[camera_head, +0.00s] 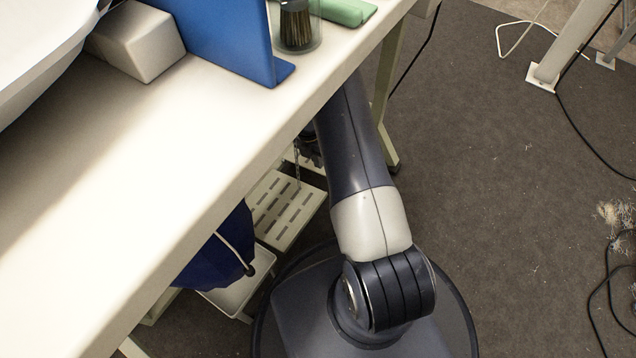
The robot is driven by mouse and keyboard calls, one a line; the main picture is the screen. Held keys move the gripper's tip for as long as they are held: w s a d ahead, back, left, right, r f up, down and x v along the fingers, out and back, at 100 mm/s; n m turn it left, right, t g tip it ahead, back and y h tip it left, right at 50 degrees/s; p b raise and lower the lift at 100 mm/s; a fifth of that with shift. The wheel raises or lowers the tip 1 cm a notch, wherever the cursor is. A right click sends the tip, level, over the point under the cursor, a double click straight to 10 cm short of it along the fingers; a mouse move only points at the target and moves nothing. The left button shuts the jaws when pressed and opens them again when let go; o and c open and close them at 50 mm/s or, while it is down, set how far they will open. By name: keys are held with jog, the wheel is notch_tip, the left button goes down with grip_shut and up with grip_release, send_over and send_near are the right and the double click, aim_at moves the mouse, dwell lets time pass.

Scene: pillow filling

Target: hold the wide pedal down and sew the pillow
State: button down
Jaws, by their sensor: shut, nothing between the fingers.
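The wide pedal (286,212), a pale plate with rows of dark slots, is under the table beside my arm. Its upper left part is hidden by the table edge. My arm reaches down past the table's edge, and its end goes under the tabletop. My gripper (309,152) shows only as a small dark part at the edge, above the pedal's far end. It is shut with nothing in it. I cannot tell whether it touches the pedal. A large white rounded thing (30,50) at the upper left may be the pillow; it is cut off by the frame.
The pale table (150,150) has a beige block (135,42), a blue upright plate (225,35) and a clear cup (297,25) on it. A blue cloth (215,258) hangs below. Table legs and black cables (606,285) stand or lie on the floor; the right floor is mostly clear.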

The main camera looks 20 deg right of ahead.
dwell(0.3)
jog(key=b+x, duration=0.6)
jog(key=x, duration=0.8)
